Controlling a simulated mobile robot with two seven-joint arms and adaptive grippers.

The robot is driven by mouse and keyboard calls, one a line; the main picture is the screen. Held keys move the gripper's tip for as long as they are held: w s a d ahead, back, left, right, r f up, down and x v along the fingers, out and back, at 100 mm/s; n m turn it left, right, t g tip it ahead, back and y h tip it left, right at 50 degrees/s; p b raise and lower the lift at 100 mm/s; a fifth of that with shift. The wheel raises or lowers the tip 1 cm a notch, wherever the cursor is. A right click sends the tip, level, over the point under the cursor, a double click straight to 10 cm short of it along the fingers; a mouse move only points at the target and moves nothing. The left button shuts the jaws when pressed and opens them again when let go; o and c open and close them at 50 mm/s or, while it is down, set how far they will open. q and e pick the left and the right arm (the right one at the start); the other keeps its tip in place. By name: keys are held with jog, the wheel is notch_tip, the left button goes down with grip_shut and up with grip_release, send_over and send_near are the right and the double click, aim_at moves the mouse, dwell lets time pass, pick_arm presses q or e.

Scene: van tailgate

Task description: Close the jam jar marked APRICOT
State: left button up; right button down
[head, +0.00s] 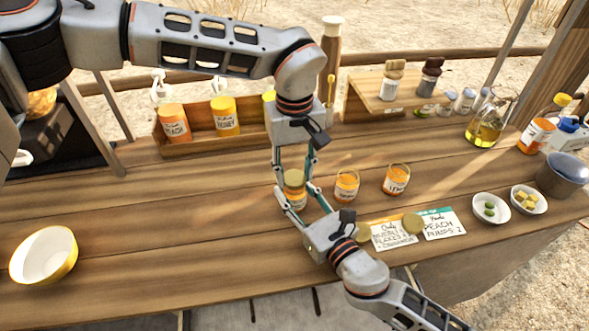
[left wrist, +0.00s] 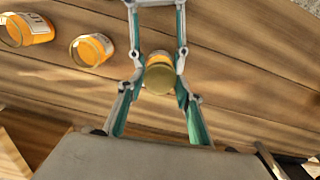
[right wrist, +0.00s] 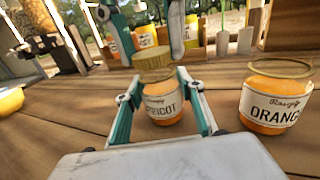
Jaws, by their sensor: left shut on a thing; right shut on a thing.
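The APRICOT jar (right wrist: 166,103) stands upright on the counter with orange jam in it; it also shows in the head view (head: 297,199). My right gripper (right wrist: 160,100) is shut around its body from the front. A gold lid (right wrist: 152,59) is at the jar's mouth, held by my left gripper (head: 295,172), which reaches down from above and is shut on it. The lid also shows from above in the left wrist view (left wrist: 160,80). It looks slightly off to the left in the right wrist view; I cannot tell whether it sits flush.
Open ORANGE (head: 346,186) and lemon (head: 396,180) jars stand to the right. Two loose gold lids (head: 412,223) (head: 363,232) lie by the cards (head: 443,225). Small bowls (head: 490,208) are at right, a yellow bowl (head: 43,255) at left. A wooden rack (head: 205,147) stands behind.

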pick_arm(q)
jog(key=shift+f, duration=0.4)
jog(key=m, duration=0.9)
jog(key=shift+m, duration=0.4)
jog(key=o, duration=0.7)
